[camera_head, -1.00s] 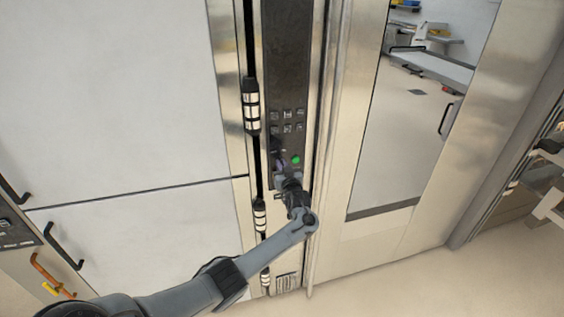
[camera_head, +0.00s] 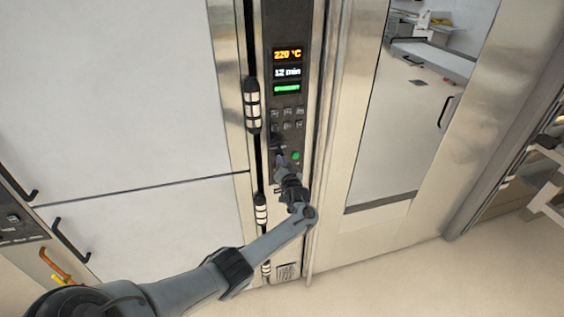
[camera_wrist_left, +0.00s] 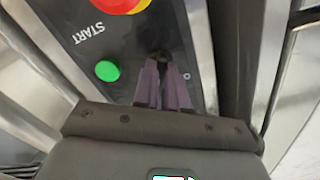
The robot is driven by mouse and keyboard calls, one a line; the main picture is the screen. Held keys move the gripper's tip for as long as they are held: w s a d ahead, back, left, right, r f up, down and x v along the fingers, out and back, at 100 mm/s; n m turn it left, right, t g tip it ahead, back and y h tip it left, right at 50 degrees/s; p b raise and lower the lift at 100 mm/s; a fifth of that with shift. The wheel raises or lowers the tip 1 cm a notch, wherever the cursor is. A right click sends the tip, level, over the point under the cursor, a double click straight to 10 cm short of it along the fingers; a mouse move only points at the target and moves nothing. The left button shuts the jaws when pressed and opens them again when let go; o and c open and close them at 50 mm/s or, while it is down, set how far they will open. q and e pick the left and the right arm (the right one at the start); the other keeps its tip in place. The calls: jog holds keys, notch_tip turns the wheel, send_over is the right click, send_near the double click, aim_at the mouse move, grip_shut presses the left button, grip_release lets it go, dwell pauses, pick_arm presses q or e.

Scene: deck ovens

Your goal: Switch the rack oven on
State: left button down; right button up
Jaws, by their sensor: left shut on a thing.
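The rack oven's dark control panel (camera_head: 288,30) stands upright left of its glass door. Its display (camera_head: 287,72) is lit, with 220 °C in orange, 12 min in white and a green line too small to read surely. My left gripper (camera_head: 280,158) is at the lower part of the panel, left of the round green button (camera_head: 296,156). In the left wrist view the purple fingers (camera_wrist_left: 164,68) are shut on a small dark switch (camera_wrist_left: 162,56), mostly hidden between the tips. The green button (camera_wrist_left: 107,71), marked START, is beside them, apart from the fingers. My right gripper is out of view.
A red and yellow button (camera_wrist_left: 122,4) is close by on the panel. Several small keys (camera_head: 288,118) sit below the display. The glass door (camera_head: 395,140) is shut. White door panels (camera_head: 120,90) with black handles are at left.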

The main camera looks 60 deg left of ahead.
pick_arm(q)
jog(key=c, duration=1.2)
grip_release()
jog(key=shift+d, duration=0.1)
jog(key=shift+p+v, duration=0.4)
jog(key=shift+v, duration=4.95)
jog(key=shift+r, duration=0.1)
